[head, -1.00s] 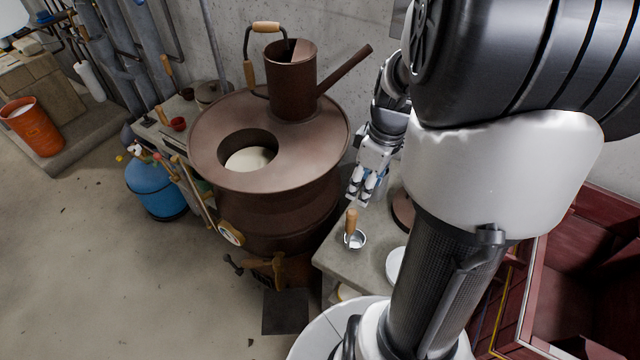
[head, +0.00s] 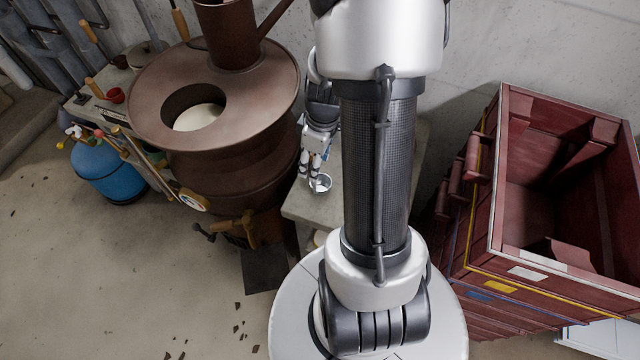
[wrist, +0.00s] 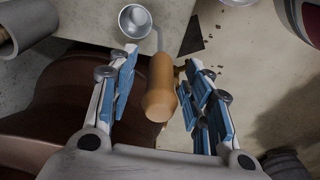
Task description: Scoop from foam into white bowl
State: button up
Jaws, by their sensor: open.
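A ladle with a wooden handle (wrist: 162,85) and a metal cup (wrist: 135,21) lies between the fingers of my gripper (wrist: 160,58) in the wrist view. The fingers are open on either side of the handle, with gaps beside it. In the head view, my gripper (head: 311,170) is low over the grey counter, right at the ladle's cup (head: 321,183); its handle is hidden there. A pale round surface (head: 198,118) shows inside the brown drum's opening; I cannot tell if it is the foam. The white bowl is not clearly visible now.
The rusty brown drum (head: 262,88) stands left of my gripper, close to the grey counter (head: 335,212). A large red crate (head: 495,200) stands to the right. A blue tank (head: 106,172) is at the left. Open floor lies at the front left.

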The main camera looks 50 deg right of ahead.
notch_tip(320, 180, down, 3)
jog(key=shift+w+a, duration=0.1)
jog(key=shift+w, duration=0.05)
jog(key=shift+c, duration=0.3)
grip_shut()
dwell(0.4)
